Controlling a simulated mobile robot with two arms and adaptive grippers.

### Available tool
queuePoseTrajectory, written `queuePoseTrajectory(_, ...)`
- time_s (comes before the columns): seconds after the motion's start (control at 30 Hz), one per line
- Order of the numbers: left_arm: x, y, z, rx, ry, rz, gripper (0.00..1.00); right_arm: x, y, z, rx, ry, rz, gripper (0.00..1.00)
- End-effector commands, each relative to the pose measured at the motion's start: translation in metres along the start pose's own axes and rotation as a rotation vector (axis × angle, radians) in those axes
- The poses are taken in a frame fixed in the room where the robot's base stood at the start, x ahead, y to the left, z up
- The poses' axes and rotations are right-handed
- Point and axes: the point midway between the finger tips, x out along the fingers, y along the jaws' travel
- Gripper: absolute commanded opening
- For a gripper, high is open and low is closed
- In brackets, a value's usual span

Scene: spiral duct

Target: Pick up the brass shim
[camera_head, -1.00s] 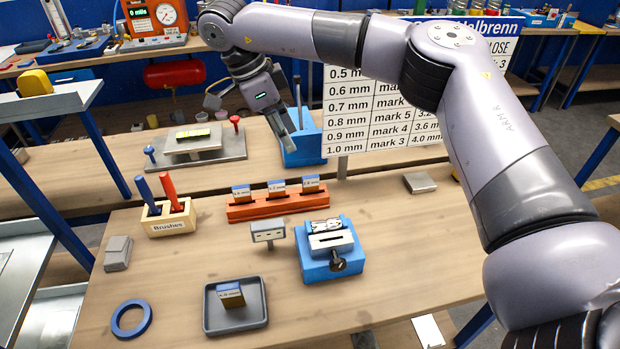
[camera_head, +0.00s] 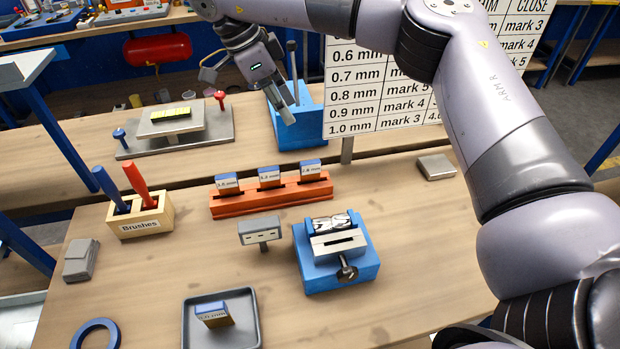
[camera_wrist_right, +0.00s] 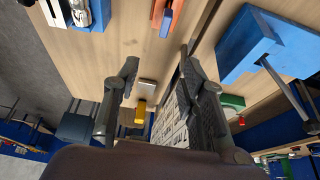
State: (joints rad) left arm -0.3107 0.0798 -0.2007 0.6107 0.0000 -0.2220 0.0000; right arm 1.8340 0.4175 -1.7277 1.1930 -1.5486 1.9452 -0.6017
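A small block-like shim (camera_head: 217,316) with a blue-and-white label and brass-brown sides stands in the dark grey tray (camera_head: 187,333) at the front of the bench. Its label is too small to read surely. My right gripper (camera_head: 283,112) hangs over the far part of the bench, by a blue block-shaped stand (camera_head: 300,128), well away from the tray. In the right wrist view my right gripper (camera_wrist_right: 158,60) has its fingers apart with nothing between them. My left gripper is not in view.
An orange rack (camera_head: 285,196) holds three labelled pieces. A blue vise-like fixture (camera_head: 340,275), a small grey sign (camera_head: 260,232), a brush box (camera_head: 143,219) and a blue ring (camera_head: 97,335) stand around. A large sign board (camera_head: 377,95) is behind. The bench's right front is clear.

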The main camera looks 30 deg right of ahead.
Motion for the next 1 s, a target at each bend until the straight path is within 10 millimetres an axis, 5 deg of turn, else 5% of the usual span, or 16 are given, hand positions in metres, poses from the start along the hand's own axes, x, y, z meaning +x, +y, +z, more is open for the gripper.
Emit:
queuePoseTrajectory(0.17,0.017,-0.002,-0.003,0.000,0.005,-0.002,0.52,0.017,0.000,0.006,0.000,0.000,0.000,0.38)
queuePoseTrajectory(0.37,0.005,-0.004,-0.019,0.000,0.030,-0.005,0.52,0.041,0.001,0.004,-0.001,0.003,0.005,0.38)
queuePoseTrajectory(0.7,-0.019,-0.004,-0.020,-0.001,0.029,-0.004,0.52,0.112,0.001,0.005,-0.001,0.002,0.004,0.38)
queuePoseTrajectory(1.0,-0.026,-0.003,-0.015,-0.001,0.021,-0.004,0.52,0.139,-0.001,0.007,0.000,0.000,0.001,0.38)
